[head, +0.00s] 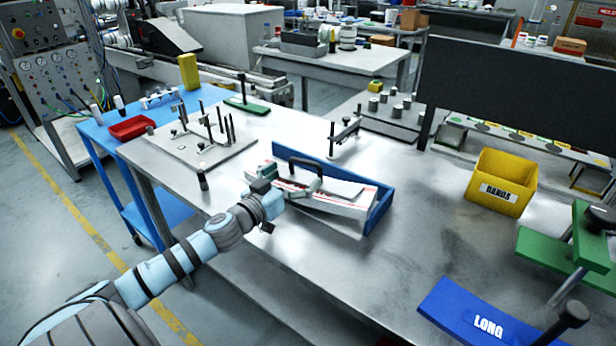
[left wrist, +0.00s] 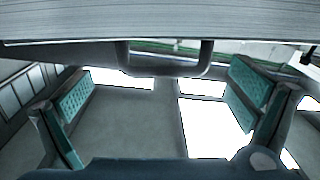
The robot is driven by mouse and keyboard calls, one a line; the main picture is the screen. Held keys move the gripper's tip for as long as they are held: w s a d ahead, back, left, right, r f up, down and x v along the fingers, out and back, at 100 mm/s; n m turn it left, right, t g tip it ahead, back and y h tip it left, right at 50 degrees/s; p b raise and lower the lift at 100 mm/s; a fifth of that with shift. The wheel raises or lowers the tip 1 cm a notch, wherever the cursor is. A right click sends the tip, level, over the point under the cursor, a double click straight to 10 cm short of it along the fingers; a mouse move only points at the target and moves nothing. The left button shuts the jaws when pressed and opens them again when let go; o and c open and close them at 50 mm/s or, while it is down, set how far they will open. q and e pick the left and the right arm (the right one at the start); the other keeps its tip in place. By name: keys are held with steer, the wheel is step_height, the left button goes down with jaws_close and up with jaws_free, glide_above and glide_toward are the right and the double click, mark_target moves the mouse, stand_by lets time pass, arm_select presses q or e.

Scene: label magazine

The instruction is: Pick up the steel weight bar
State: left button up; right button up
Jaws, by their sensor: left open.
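The steel weight bar (left wrist: 160,25) spans the top of the left wrist view, grey and brushed, with a bent dark handle (left wrist: 165,68) on its near side. My left gripper (left wrist: 160,95) is open, its two teal-padded fingers wide apart left and right of the handle, with nothing gripped. I cannot tell how far the handle is from the fingers. In the head view my left gripper (head: 290,182) is over the left part of the blue tray (head: 379,212) holding white, red-edged labels (head: 335,208). There the bar is hard to tell from the gripper.
A fixture plate with upright pins (head: 190,145) stands left of the tray, and a small stand (head: 345,137) behind it. A yellow bin (head: 502,183), a green stand (head: 550,250) and a blue LONG tray (head: 470,316) are at right. The steel table between is clear.

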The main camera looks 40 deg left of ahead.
mark_target(302, 179)
arm_select(q)
steer(key=shift+w+a+r, duration=0.1)
steer(key=shift+w+r, duration=0.05)
steer(key=shift+w, duration=0.2)
steer(key=shift+w+r+p, duration=0.1)
steer(key=shift+w+p, duration=0.2)
steer(key=shift+p, duration=0.1)
steer(key=shift+w+a+f+b, duration=0.15)
steer(key=shift+w+b, duration=0.45)
steer(key=shift+w+a+f+b, duration=0.15)
steer(key=shift+w+b, duration=0.4)
steer(key=shift+b, duration=0.05)
steer(key=shift+w, duration=0.55)
steer(key=shift+r, duration=0.15)
steer(key=shift+s, duration=0.1)
steer(key=shift+c, duration=1.2)
steer(key=c, duration=1.6)
steer(key=shift+r, duration=0.1)
